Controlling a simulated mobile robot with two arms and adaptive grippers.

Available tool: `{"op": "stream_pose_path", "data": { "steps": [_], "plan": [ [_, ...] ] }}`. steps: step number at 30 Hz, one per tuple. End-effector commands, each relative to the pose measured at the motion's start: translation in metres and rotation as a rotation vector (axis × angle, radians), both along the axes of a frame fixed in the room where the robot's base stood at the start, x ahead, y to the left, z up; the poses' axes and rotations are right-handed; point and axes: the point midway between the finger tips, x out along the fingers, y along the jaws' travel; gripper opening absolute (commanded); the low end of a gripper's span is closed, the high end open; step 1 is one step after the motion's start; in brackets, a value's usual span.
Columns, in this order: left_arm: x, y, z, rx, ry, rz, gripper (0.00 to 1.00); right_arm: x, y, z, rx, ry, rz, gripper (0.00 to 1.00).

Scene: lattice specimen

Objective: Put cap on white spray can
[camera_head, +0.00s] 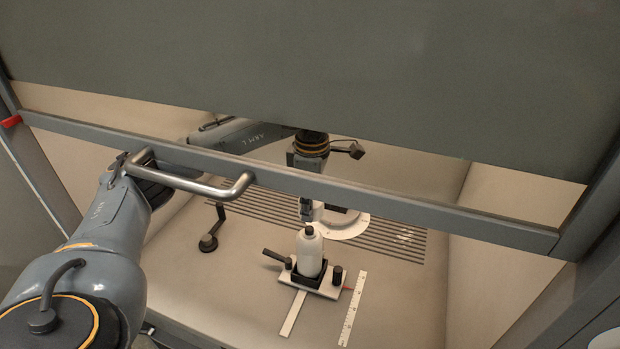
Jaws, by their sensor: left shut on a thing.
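The white spray can (310,256) stands upright in a dark holder on a white fixture, inside a hood. A small dark nozzle-like part shows on its top. My left gripper (309,212) points down just above the can, with a small gap between them. It is shut on a small pale piece, which looks like the cap (318,211); the fingers hide much of it. The sash hides part of my left arm. My right gripper is not in view.
The hood's grey sash with a metal handle (200,185) is partly raised across the view. The fixture (293,312) has dark knobs and a lever. A white ruler (352,308) lies to its right. A dark crank-like part (209,241) stands at left. A white round piece (347,226) lies behind.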

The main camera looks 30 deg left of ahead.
Motion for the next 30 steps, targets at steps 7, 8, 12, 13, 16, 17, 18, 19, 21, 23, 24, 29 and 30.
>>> {"op": "stream_pose_path", "data": {
  "steps": [7, 8, 12, 13, 16, 17, 18, 19, 21, 23, 24, 29, 30],
  "plan": [
    [0.005, 0.008, 0.003, -0.003, -0.001, 0.099, 0.43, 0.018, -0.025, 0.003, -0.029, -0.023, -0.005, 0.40],
    [0.005, 0.008, 0.001, -0.003, 0.000, 0.099, 0.43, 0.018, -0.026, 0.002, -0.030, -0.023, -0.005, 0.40],
    [0.005, 0.008, -0.010, -0.002, 0.000, 0.097, 0.43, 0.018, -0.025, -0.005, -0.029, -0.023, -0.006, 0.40],
    [0.004, 0.008, -0.012, -0.002, 0.000, 0.096, 0.43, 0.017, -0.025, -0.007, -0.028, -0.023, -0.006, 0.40],
    [0.004, 0.008, -0.023, -0.001, 0.000, 0.095, 0.43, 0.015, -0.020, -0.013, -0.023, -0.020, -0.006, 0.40],
    [0.004, 0.008, -0.026, -0.001, 0.000, 0.095, 0.43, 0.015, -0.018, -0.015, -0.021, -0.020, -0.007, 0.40],
    [0.005, 0.008, -0.030, -0.002, 0.000, 0.095, 0.43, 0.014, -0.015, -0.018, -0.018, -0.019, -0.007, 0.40],
    [0.005, 0.008, -0.033, -0.002, -0.001, 0.095, 0.43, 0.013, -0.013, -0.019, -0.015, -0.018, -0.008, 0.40],
    [0.005, 0.008, -0.038, -0.002, -0.001, 0.095, 0.43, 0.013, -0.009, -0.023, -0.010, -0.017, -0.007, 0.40],
    [0.005, 0.008, -0.042, -0.002, -0.001, 0.094, 0.43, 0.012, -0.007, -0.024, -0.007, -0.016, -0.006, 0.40],
    [0.005, 0.008, -0.044, -0.002, -0.001, 0.094, 0.43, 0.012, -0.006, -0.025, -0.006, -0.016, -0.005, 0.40],
    [0.005, 0.008, -0.045, -0.002, -0.001, 0.094, 0.43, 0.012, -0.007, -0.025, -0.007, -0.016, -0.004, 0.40],
    [0.005, 0.008, -0.045, -0.002, -0.001, 0.094, 0.43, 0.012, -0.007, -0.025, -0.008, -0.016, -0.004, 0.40]
  ]
}}
